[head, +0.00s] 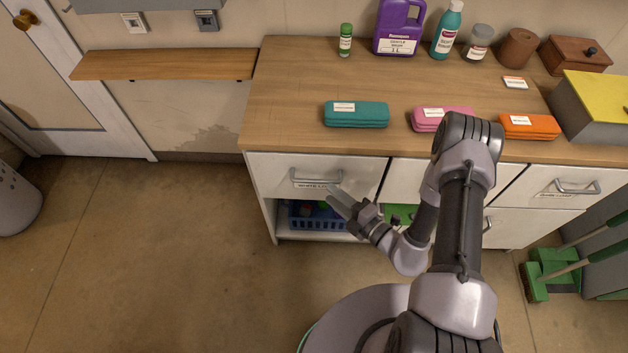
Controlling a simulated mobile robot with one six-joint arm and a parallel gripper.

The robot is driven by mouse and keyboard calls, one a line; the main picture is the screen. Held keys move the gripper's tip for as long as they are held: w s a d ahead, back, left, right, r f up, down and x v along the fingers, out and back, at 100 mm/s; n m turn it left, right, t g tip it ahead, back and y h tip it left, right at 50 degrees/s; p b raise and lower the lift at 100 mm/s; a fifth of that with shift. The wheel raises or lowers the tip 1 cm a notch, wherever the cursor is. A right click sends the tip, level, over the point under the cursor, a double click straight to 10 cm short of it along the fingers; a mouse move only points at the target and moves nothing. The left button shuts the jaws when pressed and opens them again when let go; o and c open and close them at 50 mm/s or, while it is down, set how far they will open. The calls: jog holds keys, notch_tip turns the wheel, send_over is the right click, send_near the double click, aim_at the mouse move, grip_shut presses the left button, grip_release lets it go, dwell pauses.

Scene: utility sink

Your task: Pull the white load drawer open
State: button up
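The white load drawer (275,174) is the left drawer at the top of the wooden-topped cabinet, and its front looks flush with the cabinet. It has a metal bar handle (313,176) and a label (313,185) starting "WHITE LO"; the rest of the label is hidden by my gripper. My gripper (334,195) is in front of the drawer, just below and right of the handle. I cannot tell whether the fingers touch the handle or drawer front, or whether they are open or shut.
A blue basket (303,216) sits on the open shelf below. Teal (357,114), pink and orange cases lie on the counter (285,108). The floor (165,255) at left is clear.

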aim_at(318, 183)
jog(key=b+x, duration=0.1)
jog(key=x, duration=0.7)
jog(key=shift+b, duration=0.35)
grip_shut()
dwell(0.8)
